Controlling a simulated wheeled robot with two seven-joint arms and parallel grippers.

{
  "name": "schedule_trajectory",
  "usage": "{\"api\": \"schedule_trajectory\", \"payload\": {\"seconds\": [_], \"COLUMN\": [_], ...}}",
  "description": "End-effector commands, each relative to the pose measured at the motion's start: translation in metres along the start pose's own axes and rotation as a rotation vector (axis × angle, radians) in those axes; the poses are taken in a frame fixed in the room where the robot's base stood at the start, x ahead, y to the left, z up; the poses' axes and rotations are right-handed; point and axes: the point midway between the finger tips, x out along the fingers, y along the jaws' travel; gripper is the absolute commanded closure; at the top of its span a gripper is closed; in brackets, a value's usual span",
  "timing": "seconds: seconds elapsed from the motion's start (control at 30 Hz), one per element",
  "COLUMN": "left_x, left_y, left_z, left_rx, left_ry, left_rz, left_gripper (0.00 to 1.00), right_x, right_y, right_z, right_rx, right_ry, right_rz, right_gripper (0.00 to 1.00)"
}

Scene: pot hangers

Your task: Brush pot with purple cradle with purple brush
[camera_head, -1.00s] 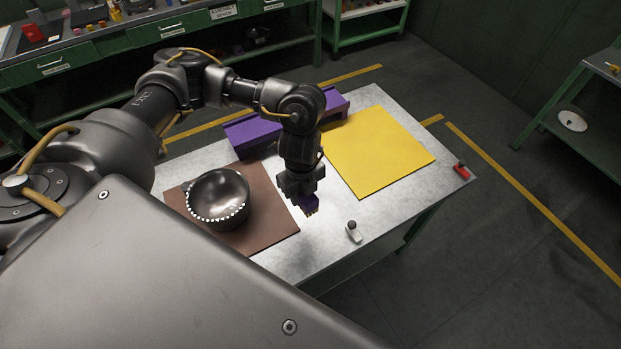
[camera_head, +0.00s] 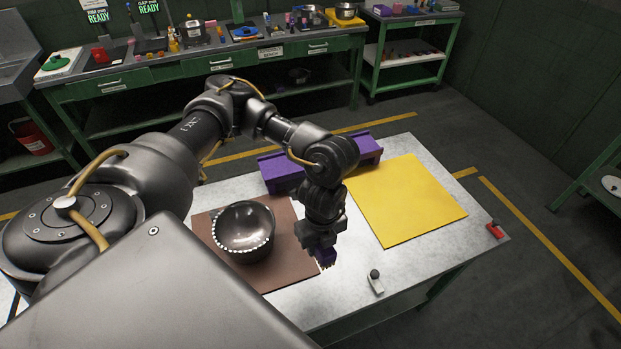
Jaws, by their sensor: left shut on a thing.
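A dark metal pot (camera_head: 244,228) with a row of white beads along its near rim sits on a brown mat (camera_head: 279,272) on the table. A purple cradle (camera_head: 283,171) lies behind it, partly hidden by my left arm. My left gripper (camera_head: 322,248) points down to the right of the pot, over the mat's right edge. It is shut on the purple brush (camera_head: 326,257), whose lower end shows below the fingers. The brush is apart from the pot. My right gripper is not in view.
A yellow mat (camera_head: 405,205) lies on the right of the grey table (camera_head: 345,288). A small white item with a dark knob (camera_head: 375,281) stands near the front edge, and a red item (camera_head: 495,230) at the right corner. A cluttered green workbench (camera_head: 250,55) stands behind.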

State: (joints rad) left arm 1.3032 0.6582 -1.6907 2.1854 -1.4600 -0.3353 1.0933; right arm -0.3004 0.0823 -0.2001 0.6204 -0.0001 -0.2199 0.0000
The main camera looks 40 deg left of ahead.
Motion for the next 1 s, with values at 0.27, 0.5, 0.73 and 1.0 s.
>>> {"api": "schedule_trajectory", "payload": {"seconds": [0.27, 0.5, 0.73, 1.0], "left_x": [-0.035, -0.109, -0.165, -0.186], "left_y": [-0.041, -0.079, -0.089, -0.089], "left_z": [0.016, 0.026, 0.024, 0.022], "left_rx": [-0.420, -1.093, -1.548, -1.702], "left_ry": [-0.014, -0.015, -0.003, 0.001], "left_rz": [-0.008, -0.012, -0.008, 0.000], "left_gripper": [0.93, 0.93, 0.93, 0.93], "right_x": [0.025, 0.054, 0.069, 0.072], "right_y": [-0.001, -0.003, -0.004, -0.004], "right_z": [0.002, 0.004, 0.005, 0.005], "right_rx": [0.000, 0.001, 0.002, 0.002], "right_ry": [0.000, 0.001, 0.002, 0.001], "right_rz": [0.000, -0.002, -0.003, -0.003], "right_gripper": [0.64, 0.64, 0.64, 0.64]}}
